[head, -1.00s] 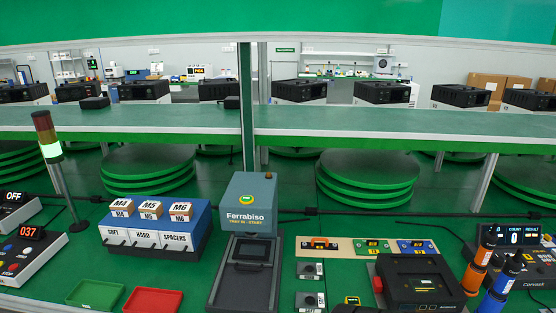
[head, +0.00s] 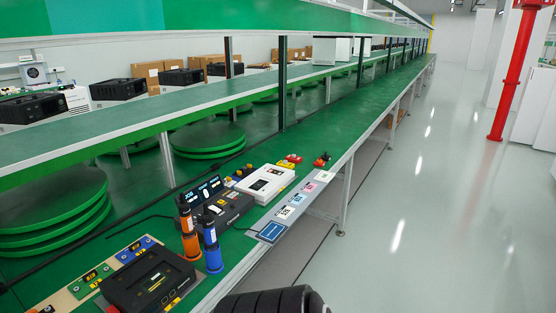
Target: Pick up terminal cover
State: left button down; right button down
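I cannot single out a terminal cover for sure in the head view. Small red and yellow pieces (head: 291,159) lie on the green bench behind a white device (head: 265,184). A small dark and red item (head: 321,160) sits to their right near the bench edge. These are too small to name with certainty. Neither of my grippers shows. A black ribbed part at the bottom edge appears to be mine.
An orange screwdriver (head: 188,232) and a blue screwdriver (head: 211,245) stand upright beside a black console (head: 228,208). A black device (head: 150,280) sits at the lower left. A strip with coloured cards (head: 286,212) runs along the bench edge. The aisle floor (head: 440,220) to the right is clear.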

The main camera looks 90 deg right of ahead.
aim_at(297, 160)
jog(key=z, duration=2.9)
jog(key=u, duration=0.2)
jog(key=i+l+u, duration=0.3)
jog(key=l+u, duration=0.3)
jog(key=i+l+u, duration=0.15)
jog(key=l+u, duration=0.15)
jog(key=l, duration=0.2)
jog(key=i+l+u, duration=0.1)
jog(key=l, duration=0.55)
jog(key=i+l, duration=0.15)
jog(key=l, duration=0.5)
jog(key=i+l+u, duration=0.15)
jog(key=l, duration=0.5)
jog(key=l+u, duration=0.1)
jog(key=l, duration=0.55)
jog(key=i, duration=0.05)
